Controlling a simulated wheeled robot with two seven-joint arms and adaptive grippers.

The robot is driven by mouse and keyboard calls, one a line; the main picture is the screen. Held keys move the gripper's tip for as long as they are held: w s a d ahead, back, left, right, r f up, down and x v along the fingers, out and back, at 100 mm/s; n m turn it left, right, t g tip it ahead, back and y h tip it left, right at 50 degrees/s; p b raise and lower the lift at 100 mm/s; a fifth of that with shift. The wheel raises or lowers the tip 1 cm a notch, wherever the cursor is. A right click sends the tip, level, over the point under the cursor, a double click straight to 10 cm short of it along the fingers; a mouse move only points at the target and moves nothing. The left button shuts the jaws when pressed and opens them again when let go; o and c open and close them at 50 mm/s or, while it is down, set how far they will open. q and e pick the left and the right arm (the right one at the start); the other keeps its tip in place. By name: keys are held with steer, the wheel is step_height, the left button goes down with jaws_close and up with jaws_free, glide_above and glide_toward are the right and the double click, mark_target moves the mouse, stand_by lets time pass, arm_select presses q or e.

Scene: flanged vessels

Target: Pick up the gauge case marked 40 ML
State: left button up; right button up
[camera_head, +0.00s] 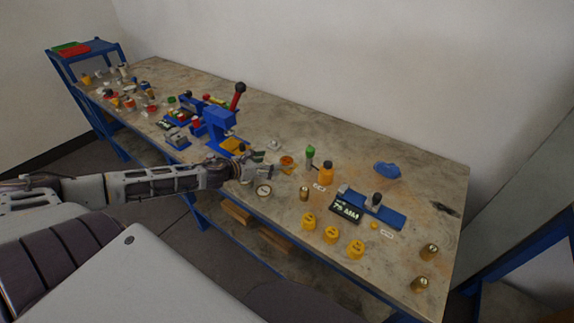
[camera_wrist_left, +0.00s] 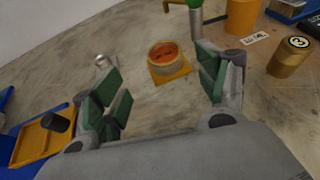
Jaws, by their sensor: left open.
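A round brass-rimmed case with an orange-red face (camera_wrist_left: 168,57) sits on a small yellow square on the bench. It also shows in the head view (camera_head: 287,161). It may be the gauge case, but I cannot read 40 ML on it. My left gripper (camera_head: 264,172) is open and empty, just left of this case. In the left wrist view the green-padded fingers (camera_wrist_left: 160,88) are spread, with the case beyond and between them, not touched. My right gripper is not in view.
An orange bottle (camera_head: 326,173), a green-topped item (camera_head: 310,152) and a brass cylinder marked 3 (camera_wrist_left: 289,57) stand to the right. A small white label (camera_wrist_left: 255,39) lies there. A blue press (camera_head: 221,125) stands behind left. Several yellow pieces (camera_head: 331,234) line the front.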

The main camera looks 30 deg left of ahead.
mark_target(287, 163)
arm_select(q)
steer(key=shift+w+d+f+b, duration=0.2)
steer(key=shift+w+b, duration=0.1)
steer(key=shift+w, duration=0.25)
steer(key=shift+w+f, duration=0.2)
steer(key=shift+w, duration=0.2)
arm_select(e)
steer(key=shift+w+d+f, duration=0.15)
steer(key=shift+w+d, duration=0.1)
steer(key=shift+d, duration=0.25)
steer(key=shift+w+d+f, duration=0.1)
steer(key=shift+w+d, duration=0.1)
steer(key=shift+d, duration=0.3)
arm_select(q)
steer(key=shift+w+d+f, duration=0.1)
steer(key=shift+w, duration=0.05)
steer(key=shift+w, duration=0.15)
steer(key=shift+w+d+f, duration=0.15)
steer(key=shift+w+f, duration=0.05)
steer(key=shift+w, duration=0.35)
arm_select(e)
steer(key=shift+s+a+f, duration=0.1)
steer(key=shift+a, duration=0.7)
arm_select(q)
steer(key=shift+f, duration=0.1)
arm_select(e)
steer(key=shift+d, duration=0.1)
